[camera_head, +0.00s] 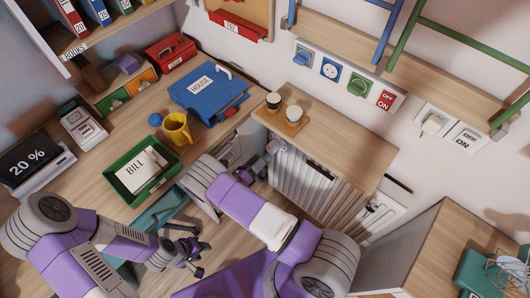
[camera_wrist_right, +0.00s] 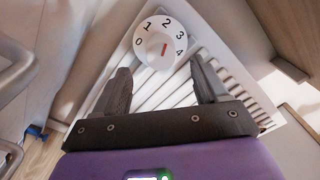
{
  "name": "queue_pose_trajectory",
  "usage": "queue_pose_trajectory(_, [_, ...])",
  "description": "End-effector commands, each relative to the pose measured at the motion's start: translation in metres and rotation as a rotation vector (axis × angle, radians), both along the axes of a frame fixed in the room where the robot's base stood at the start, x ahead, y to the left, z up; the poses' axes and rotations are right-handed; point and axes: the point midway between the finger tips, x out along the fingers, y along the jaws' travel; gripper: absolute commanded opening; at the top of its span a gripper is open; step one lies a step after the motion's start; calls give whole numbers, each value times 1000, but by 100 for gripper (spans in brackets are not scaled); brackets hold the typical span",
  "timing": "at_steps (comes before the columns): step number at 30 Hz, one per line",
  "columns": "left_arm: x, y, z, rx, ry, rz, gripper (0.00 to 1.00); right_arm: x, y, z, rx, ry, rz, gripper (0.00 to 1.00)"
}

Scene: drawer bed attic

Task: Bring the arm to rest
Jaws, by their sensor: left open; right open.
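My right arm reaches in from the lower right of the head view. Its gripper (camera_head: 257,160) is low in front of the white radiator (camera_head: 300,177), beside the wooden desk. In the right wrist view my right gripper (camera_wrist_right: 160,85) is open and empty. A white dial (camera_wrist_right: 160,42) numbered 0 to 4, with a red mark, sits just beyond and between its fingertips, apart from them as far as I can tell. My left gripper (camera_head: 199,257) is open and empty at the desk's front, below the green tray (camera_head: 116,178).
The desk holds a yellow mug (camera_head: 176,129), a blue HOUSE folder (camera_head: 205,88), a card reader (camera_head: 82,127) and a 20 % screen (camera_head: 30,161). Salt and pepper shakers (camera_head: 293,115) stand on the shelf above the radiator. A wooden cabinet (camera_head: 425,240) stands at the lower right.

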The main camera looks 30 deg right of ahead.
Motion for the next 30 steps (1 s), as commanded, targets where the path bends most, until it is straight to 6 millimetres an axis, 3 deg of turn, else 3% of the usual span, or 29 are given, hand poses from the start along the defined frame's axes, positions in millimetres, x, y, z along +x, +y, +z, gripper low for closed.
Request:
queue_pose_trajectory(6, [0,0,1,0,0,0,43,-3,6,0,0,0,0,73])
queue_pose_trajectory(19, [0,0,1,0,0,0,43,-3,5,-1,2,1,-2,73])
queue_pose_trajectory(22, [0,0,3,0,0,0,43,-10,-1,-5,38,7,-36,73])
queue_pose_trajectory(26, [0,0,9,0,0,0,43,-48,-21,-25,204,16,-197,73])
queue_pose_trajectory(28, [0,0,15,0,0,0,43,-88,-30,-43,365,4,-369,73])
queue_pose_trajectory(30, [0,0,22,0,0,0,43,-135,-26,-60,543,-39,-585,73])
